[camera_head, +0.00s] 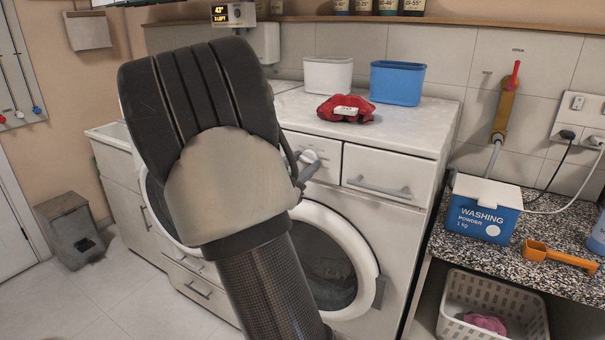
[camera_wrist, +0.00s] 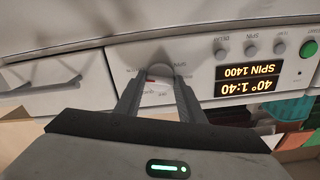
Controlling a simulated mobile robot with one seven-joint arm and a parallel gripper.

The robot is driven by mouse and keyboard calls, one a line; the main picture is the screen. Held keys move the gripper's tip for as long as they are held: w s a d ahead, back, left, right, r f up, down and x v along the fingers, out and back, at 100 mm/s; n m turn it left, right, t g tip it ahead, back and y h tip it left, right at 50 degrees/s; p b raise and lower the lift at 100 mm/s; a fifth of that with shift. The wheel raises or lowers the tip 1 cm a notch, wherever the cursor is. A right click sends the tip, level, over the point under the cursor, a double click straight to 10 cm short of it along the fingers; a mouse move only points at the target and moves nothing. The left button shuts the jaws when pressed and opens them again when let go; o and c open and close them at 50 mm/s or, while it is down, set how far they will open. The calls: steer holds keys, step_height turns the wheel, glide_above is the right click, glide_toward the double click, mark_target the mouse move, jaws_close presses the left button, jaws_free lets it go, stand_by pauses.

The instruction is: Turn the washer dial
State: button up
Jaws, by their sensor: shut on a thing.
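The washer (camera_head: 347,229) stands under the white worktop, with its round glass door facing me. Its white dial (camera_head: 309,156) shows just past my arm in the head view. In the wrist view, which is upside down, the dial (camera_wrist: 159,71) sits between my two fingertips. My gripper (camera_wrist: 158,82) is shut on the dial, one finger on each side. In the head view my forearm hides most of the control panel and part of the door. The panel display (camera_wrist: 263,82) reads 40° 1:40 and SPIN 1400.
A red cloth with a white item (camera_head: 346,112) on it, a white bin (camera_head: 328,74) and a blue bin (camera_head: 397,83) stand on the worktop. A washing powder box (camera_head: 485,209) and orange scoop (camera_head: 560,256) are on the right counter. A green button (camera_wrist: 309,49) is near the display.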

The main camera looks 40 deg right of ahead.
steer(key=shift+f+m+b, duration=0.15)
steer(key=shift+m+b, duration=0.85)
steer(key=shift+m, duration=0.3)
steer(key=o, duration=1)
steer(key=shift+m, duration=0.3)
steer(key=shift+o, duration=0.2)
steer(key=shift+a, duration=0.15)
steer(key=p+v, duration=0.2)
steer(key=v, duration=1.5)
steer(key=shift+s, duration=0.15)
